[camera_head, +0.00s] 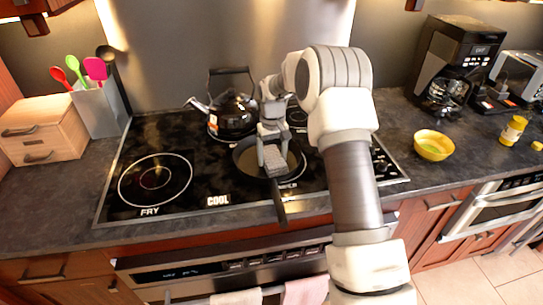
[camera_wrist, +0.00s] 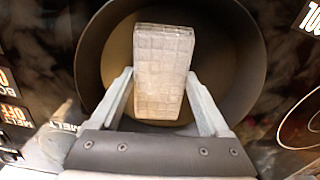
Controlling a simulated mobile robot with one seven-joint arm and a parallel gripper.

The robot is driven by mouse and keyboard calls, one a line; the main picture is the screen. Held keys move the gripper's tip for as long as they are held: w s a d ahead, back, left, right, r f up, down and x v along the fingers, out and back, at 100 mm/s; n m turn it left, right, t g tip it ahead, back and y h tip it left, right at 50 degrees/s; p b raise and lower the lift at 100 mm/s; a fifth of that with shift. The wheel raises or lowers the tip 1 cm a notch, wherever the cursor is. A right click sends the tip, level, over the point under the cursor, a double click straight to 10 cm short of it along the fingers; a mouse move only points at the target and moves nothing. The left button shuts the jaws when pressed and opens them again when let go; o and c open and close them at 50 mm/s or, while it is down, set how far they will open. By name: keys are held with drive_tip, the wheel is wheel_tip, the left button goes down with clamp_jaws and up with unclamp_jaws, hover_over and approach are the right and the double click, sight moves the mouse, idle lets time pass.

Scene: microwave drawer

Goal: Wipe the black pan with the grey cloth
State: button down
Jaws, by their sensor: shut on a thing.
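The black pan (camera_head: 243,159) sits on the stovetop, its handle pointing toward the front edge. The grey cloth (camera_head: 275,161) is a thick, checked block over the pan's inside. My gripper (camera_head: 270,149) is inside the pan's outline and shut on the cloth. In the wrist view, the cloth (camera_wrist: 160,95) stands between the two fingers of my gripper (camera_wrist: 160,76), with the round pan (camera_wrist: 245,60) behind it. I cannot tell whether the cloth touches the pan's bottom.
A black kettle (camera_head: 232,112) stands behind the pan. The left front burner (camera_head: 155,180) is bare. A utensil holder (camera_head: 98,108) and wooden box (camera_head: 42,130) stand left. A yellow bowl (camera_head: 433,146), coffee maker (camera_head: 455,65) and yellow jar (camera_head: 513,130) stand right.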

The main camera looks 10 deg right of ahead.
drive_tip(key=shift+r, duration=0.5)
drive_tip(key=shift+w+a+p, duration=0.45)
drive_tip(key=shift+w+a, duration=0.25)
drive_tip(key=shift+a, duration=0.05)
drive_tip(key=shift+r+p, duration=1.65)
drive_tip(key=shift+r, duration=1.15)
drive_tip(key=shift+f, duration=0.1)
drive_tip(key=shift+d, duration=4.55)
drive_tip(key=shift+s, duration=0.15)
